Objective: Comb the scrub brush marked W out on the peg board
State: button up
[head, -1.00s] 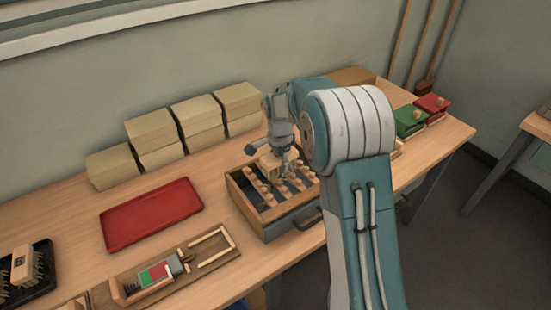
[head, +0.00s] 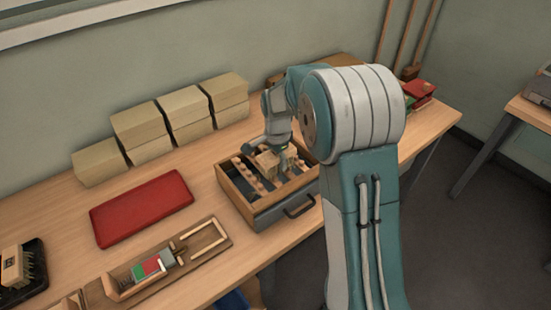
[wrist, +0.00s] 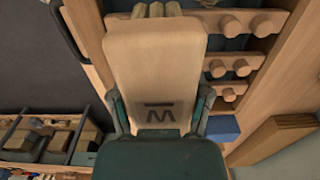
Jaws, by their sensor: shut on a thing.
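My gripper (wrist: 160,125) is shut on the sides of a pale wooden scrub brush (wrist: 155,65). In the head view my gripper (head: 278,148) holds the brush (head: 268,162) at the peg board (head: 235,192), a wooden box with rows of round pegs (wrist: 232,67). The brush's underside is hidden, so I cannot tell whether bristles touch the pegs.
A lettered brush (head: 14,265) sits on a black tray (head: 38,275) at far left, its letter unclear. A red tray (head: 140,207) and a wooden fixture (head: 190,246) lie left of the peg board. Tan blocks (head: 140,124) line the wall. A red box (head: 420,90) stands back right.

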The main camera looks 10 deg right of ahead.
jog(key=shift+w+a+f, duration=0.1)
jog(key=shift+w+a, duration=0.15)
jog(key=shift+w, duration=0.4)
jog(key=shift+w+a+f, duration=0.1)
jog(key=shift+w+a, duration=0.2)
jog(key=shift+w, duration=0.3)
jog(key=shift+w+a, duration=0.25)
jog(key=shift+w, duration=0.4)
jog(key=shift+w+a, duration=0.35)
jog(key=shift+w, duration=0.45)
jog(key=shift+w+a, duration=0.35)
jog(key=shift+w, duration=0.45)
notch_tip(320, 180, up, 6)
jog(key=shift+r, duration=0.2)
